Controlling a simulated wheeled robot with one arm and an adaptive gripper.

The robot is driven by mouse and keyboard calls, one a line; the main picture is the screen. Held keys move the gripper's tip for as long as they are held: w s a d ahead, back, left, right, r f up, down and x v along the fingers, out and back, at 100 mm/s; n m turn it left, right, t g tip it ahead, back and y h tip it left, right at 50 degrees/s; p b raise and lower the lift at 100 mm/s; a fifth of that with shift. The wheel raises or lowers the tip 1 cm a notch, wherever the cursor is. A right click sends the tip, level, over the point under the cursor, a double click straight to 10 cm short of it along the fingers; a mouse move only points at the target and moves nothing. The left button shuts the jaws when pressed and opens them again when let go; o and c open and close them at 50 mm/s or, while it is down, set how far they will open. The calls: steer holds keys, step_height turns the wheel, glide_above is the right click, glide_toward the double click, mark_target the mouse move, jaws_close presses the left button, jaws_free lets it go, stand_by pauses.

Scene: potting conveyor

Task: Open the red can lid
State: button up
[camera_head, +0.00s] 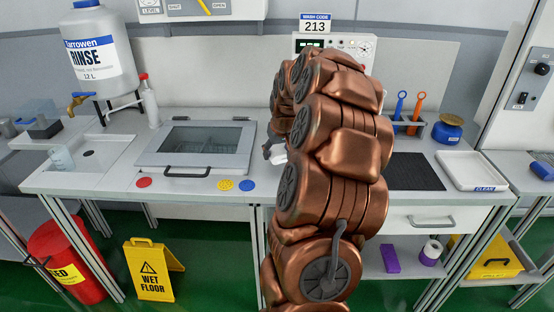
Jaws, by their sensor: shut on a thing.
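The red can (75,272) stands on the green floor at the lower left, partly cut off from view by the bench and its legs. Its red lid (58,236) appears to lie closed on top. My gripper (270,151) is far to the right of the can, above the bench beside the glass-topped hatch. My copper arm hides much of it. Its dark fingers are shut on a small white thing (279,157), of which only a part shows.
A yellow wet-floor sign (151,270) stands right of the can. The bench (110,183) overhangs nearby and carries a sink, a rinse jug (100,55), a white bottle (149,103) and the hatch (205,147). A white tray (470,171) lies at the right.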

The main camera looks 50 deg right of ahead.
mark_target(277, 167)
steer(key=shift+w+d+f, duration=0.1)
steer(key=shift+f+p, duration=0.5)
steer(key=shift+f, duration=1.15)
steer(key=shift+f, duration=0.25)
steer(key=o, duration=0.8)
steer(key=shift+r, duration=0.1)
